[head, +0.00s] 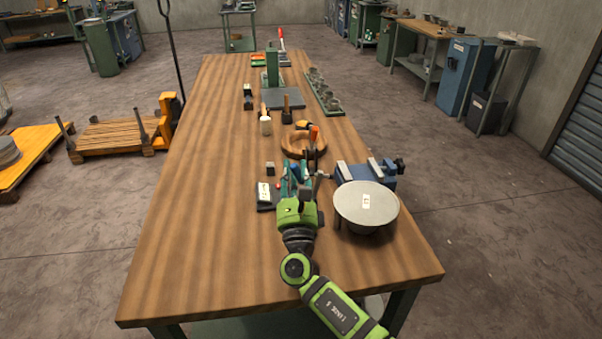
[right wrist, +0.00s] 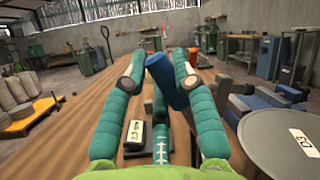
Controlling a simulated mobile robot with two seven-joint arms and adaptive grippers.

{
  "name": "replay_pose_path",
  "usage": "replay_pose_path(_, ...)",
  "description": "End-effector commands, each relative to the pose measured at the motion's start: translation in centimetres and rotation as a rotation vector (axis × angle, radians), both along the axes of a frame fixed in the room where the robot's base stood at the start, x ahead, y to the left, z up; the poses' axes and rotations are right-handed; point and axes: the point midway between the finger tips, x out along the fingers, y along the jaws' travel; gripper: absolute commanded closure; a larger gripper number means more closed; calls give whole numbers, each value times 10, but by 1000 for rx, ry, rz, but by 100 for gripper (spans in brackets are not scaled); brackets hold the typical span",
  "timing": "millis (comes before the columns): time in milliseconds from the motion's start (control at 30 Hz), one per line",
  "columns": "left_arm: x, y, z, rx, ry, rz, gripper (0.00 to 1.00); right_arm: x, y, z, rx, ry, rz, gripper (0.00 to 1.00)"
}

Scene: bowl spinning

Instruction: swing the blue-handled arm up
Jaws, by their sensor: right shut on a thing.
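The blue handle (right wrist: 168,84) of the swinging arm shows in the right wrist view, leaning between the two green fingers. My right gripper (right wrist: 159,74) is shut on it. In the head view my right gripper (head: 301,186) is over the small fixture with a dark labelled base (head: 265,196), near the table's right side. The gripper covers much of the fixture, and the arm's pivot is hidden. An upright lever with an orange-red grip (head: 314,132) stands just beyond the fingers. My left gripper is not in view.
A round grey plate (head: 367,203) on a stand is close on the right, with a blue vise-like block (head: 364,172) behind it. The left part of the wooden table (head: 200,220) is clear.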

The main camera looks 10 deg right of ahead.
Motion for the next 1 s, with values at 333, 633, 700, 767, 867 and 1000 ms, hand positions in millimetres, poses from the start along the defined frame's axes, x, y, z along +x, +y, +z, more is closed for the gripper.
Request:
replay_pose_path(333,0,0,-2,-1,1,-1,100,0,4,1,-47,-7,0,100)
replay_pose_path(633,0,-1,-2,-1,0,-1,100,0,4,1,-51,-7,0,68)
replay_pose_path(700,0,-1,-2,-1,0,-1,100,0,4,1,-49,-6,0,47)
replay_pose_path(767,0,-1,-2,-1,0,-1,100,0,4,0,-48,-6,0,47)
replay_pose_path(867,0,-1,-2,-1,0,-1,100,0,4,0,-47,-5,0,47)
replay_pose_path(1000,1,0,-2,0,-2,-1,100,0,4,-1,-46,-3,0,47)
